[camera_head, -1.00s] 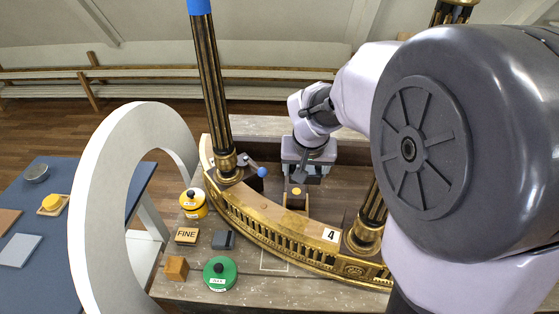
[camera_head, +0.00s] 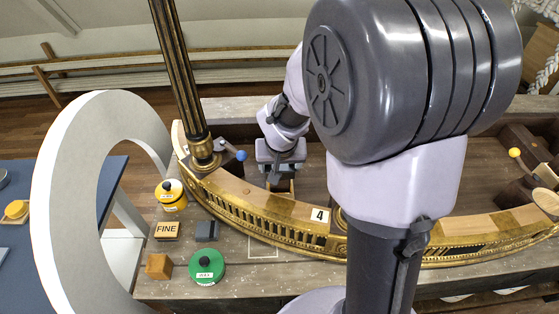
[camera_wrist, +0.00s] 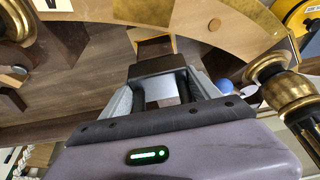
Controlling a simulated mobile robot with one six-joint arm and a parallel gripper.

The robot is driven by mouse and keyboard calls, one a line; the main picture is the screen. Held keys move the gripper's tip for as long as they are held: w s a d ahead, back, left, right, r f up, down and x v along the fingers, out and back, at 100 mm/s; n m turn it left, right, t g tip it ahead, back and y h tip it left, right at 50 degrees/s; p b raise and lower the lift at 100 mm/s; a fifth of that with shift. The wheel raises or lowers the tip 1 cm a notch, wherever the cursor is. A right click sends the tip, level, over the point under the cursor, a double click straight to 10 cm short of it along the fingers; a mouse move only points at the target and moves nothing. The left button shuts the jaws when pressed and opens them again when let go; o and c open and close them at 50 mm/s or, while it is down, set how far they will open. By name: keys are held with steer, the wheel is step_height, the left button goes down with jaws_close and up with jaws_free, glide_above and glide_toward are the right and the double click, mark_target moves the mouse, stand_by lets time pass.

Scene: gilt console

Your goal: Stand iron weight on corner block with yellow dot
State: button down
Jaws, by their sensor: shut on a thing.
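My gripper (camera_head: 280,178) points down behind the curved gilt rail. In the wrist view its two fingers are shut on a dark grey block (camera_wrist: 157,68), which looks like the iron weight. Just beyond it is a brown block with yellow on its edges (camera_wrist: 155,46), on the inner side of the rail. It looks like the corner block; it shows partly below the gripper in the head view (camera_head: 285,187). I see no clear dot on it. Whether the weight touches the block I cannot tell.
The gilt rail (camera_head: 385,246) carries a "4" label and a fluted column (camera_head: 178,70). A blue ball (camera_head: 241,155) is left of my gripper. Yellow (camera_head: 171,193) and green (camera_head: 206,268) tins, a FINE block (camera_head: 167,230) and a white ring (camera_head: 60,200) stand left.

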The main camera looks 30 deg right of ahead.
steer(key=shift+w, duration=0.1)
steer(key=shift+c, duration=0.8)
jaws_free()
steer(key=shift+f, duration=0.1)
